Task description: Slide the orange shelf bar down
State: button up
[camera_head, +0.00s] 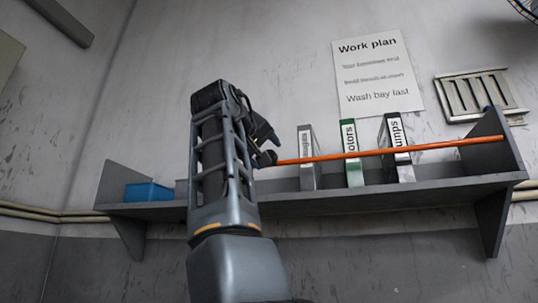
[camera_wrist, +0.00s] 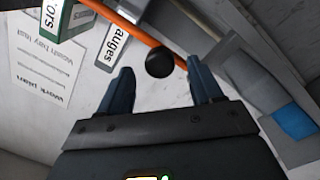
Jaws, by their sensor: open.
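The orange shelf bar (camera_head: 345,156) runs across the front of the wall shelf, in front of the binders, and tilts slightly up to the right. Its left part is hidden behind my arm. In the wrist view the bar (camera_wrist: 135,31) crosses diagonally beyond the fingers. A round black knob (camera_wrist: 159,64) shows in front of the bar, in the gap between the fingertips. My gripper (camera_wrist: 163,78) is open, with a finger on each side of the knob in the picture; contact cannot be told. In the head view my gripper (camera_head: 264,143) is at the bar's visible left end.
The grey shelf (camera_head: 400,196) holds three binders, including a grey one (camera_head: 308,160), a green one (camera_head: 351,155) and a black one (camera_head: 396,150). A blue bin (camera_head: 148,192) stands at its left end. A work plan sheet (camera_head: 377,75) and vent (camera_head: 481,95) are on the wall above.

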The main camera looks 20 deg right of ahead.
jog(key=shift+p+x, duration=0.55)
jog(key=shift+x, duration=1.65)
grip_shut()
